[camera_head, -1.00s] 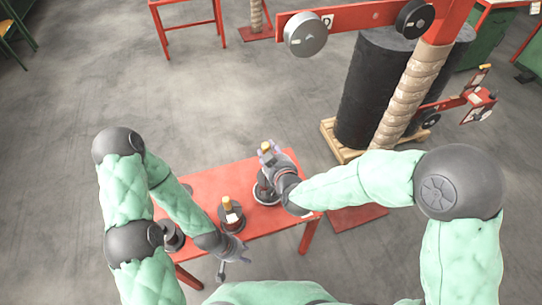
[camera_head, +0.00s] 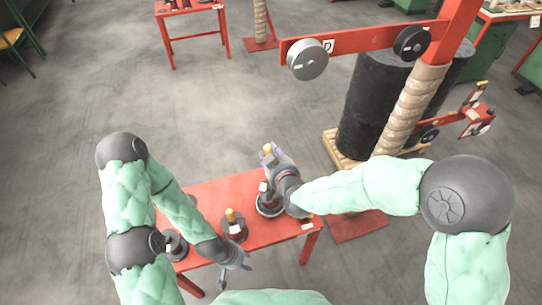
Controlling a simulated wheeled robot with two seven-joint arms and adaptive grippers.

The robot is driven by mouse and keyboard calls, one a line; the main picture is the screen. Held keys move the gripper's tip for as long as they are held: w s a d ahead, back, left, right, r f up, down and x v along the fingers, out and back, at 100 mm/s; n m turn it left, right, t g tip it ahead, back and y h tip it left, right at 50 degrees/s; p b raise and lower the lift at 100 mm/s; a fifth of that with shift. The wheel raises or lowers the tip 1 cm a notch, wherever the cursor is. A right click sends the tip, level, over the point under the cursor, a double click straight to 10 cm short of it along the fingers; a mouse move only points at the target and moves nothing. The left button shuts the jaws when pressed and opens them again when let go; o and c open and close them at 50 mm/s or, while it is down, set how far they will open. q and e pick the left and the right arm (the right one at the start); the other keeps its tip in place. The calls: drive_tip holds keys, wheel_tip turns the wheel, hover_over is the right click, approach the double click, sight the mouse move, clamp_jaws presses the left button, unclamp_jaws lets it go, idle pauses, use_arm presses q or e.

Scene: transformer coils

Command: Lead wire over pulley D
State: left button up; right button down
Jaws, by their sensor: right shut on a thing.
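Pulley D (camera_head: 307,60) is the grey wheel at the left end of a red beam, beside the "D" label (camera_head: 328,46). My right gripper (camera_head: 269,154) is above the back of the red table, shut on a small orange-tipped piece (camera_head: 267,149). I cannot make out the wire itself. A dark spool (camera_head: 269,206) stands on the table just below this gripper, partly hidden by it. Pulley D is above and to the right of the gripper in the picture, apart from it. My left gripper (camera_head: 235,274) is open and empty at the table's front edge.
The red table (camera_head: 205,192) also holds a spool with an orange top (camera_head: 234,226) and another spool (camera_head: 173,244). A second pulley (camera_head: 411,42) is on the same red beam (camera_head: 368,38). A large black cylinder (camera_head: 370,105) and rope-wrapped post (camera_head: 408,110) stand at right.

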wheel_tip(320, 180, up, 39)
drive_tip(key=p, duration=3.2)
drive_tip(key=shift+d, duration=0.35)
drive_tip(key=shift+w, duration=0.15)
drive_tip(key=shift+d, duration=0.1)
